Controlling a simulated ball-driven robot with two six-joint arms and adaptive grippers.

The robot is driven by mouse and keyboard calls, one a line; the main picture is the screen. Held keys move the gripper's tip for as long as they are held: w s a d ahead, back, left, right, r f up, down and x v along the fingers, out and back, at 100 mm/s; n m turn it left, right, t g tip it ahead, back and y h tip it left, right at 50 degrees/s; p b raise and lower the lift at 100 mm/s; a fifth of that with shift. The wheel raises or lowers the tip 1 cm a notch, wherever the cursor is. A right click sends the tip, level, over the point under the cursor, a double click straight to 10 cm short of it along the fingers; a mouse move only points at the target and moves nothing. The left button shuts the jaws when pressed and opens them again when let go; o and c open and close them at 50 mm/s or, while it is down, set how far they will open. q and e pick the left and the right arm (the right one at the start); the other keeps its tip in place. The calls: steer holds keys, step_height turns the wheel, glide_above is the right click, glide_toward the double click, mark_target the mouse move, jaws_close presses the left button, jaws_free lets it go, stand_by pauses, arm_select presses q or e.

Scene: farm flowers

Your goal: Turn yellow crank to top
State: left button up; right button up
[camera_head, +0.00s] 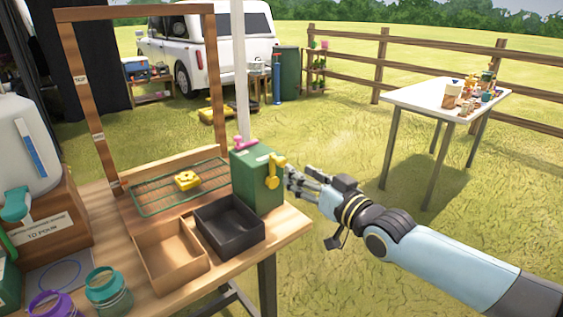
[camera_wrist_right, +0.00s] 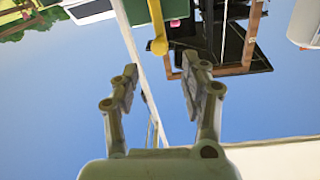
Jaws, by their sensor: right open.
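The yellow crank (camera_head: 275,170) is on the side of a green box (camera_head: 250,187) at the right end of the wooden table. Its knob end is higher and its other part hangs lower against the box. My right gripper (camera_head: 294,180) is open and empty, just to the right of the crank, apart from it. In the right wrist view, the yellow crank (camera_wrist_right: 158,46) shows ahead, beyond the two spread fingers (camera_wrist_right: 160,90), near the green box (camera_wrist_right: 137,10). My left gripper is in neither view.
A black tray (camera_head: 262,231) and a wooden tray (camera_head: 139,257) stand in front of the box. A green wire rack (camera_head: 145,205) holds a yellow piece (camera_head: 187,181). A white post (camera_head: 241,80) rises behind the box.

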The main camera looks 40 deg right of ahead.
mark_target(284, 165)
steer(key=w+b, duration=0.6)
steer(key=shift+w+f, duration=0.35)
steer(key=shift+w, duration=0.05)
steer(key=shift+w+a+r+b, duration=0.1)
steer(key=shift+w+r+b, duration=0.15)
steer(key=shift+w+b, duration=0.3)
jaws_close()
